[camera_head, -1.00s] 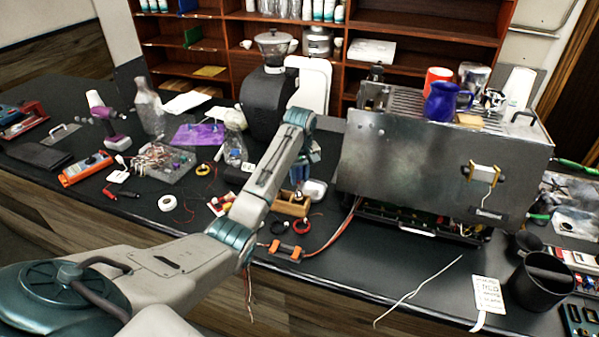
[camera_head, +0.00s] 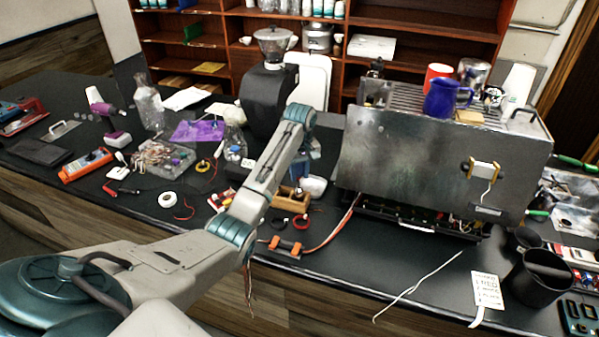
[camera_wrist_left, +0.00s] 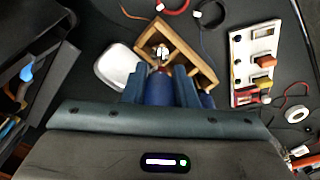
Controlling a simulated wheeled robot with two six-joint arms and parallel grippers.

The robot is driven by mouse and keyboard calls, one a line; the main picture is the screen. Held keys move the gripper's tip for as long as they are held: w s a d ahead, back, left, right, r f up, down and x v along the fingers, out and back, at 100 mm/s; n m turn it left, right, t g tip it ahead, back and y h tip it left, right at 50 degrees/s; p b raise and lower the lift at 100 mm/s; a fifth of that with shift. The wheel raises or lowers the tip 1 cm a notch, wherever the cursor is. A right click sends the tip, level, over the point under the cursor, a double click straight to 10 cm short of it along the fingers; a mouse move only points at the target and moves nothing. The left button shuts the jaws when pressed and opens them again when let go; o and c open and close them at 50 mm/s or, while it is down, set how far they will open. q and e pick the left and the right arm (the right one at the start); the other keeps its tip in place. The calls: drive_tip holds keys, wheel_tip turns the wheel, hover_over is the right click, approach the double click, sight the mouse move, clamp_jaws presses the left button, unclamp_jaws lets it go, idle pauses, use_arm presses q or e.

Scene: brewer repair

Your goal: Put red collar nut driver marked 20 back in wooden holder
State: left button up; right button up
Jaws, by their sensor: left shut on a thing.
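The wooden holder (camera_wrist_left: 188,42) lies on the dark bench in the left wrist view, a small open frame of pale wood. It also shows in the head view (camera_head: 291,201), partly behind my left arm. My left gripper (camera_wrist_left: 159,74) is shut on the nut driver (camera_wrist_left: 158,91), whose blue handle sits between the fingers. A reddish collar shows at its far end, over the holder's near left part. I cannot tell whether the tip is inside or above the holder. The mark 20 is not readable. My right gripper is not in view.
A pale rounded tin (camera_wrist_left: 115,67) stands close left of the holder. A white strip with coloured parts (camera_wrist_left: 254,62) lies to its right. Red and black wire rings lie nearby. The large metal brewer (camera_head: 430,165) stands to the right in the head view.

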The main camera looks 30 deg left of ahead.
use_arm(q)
drive_tip(key=shift+f, duration=0.15)
drive_tip(key=shift+f+b, duration=0.45)
drive_tip(key=shift+f, duration=1.9)
drive_tip(key=o, duration=1.5)
drive_tip(key=shift+r+p, duration=0.45)
drive_tip(key=shift+r, duration=3.05)
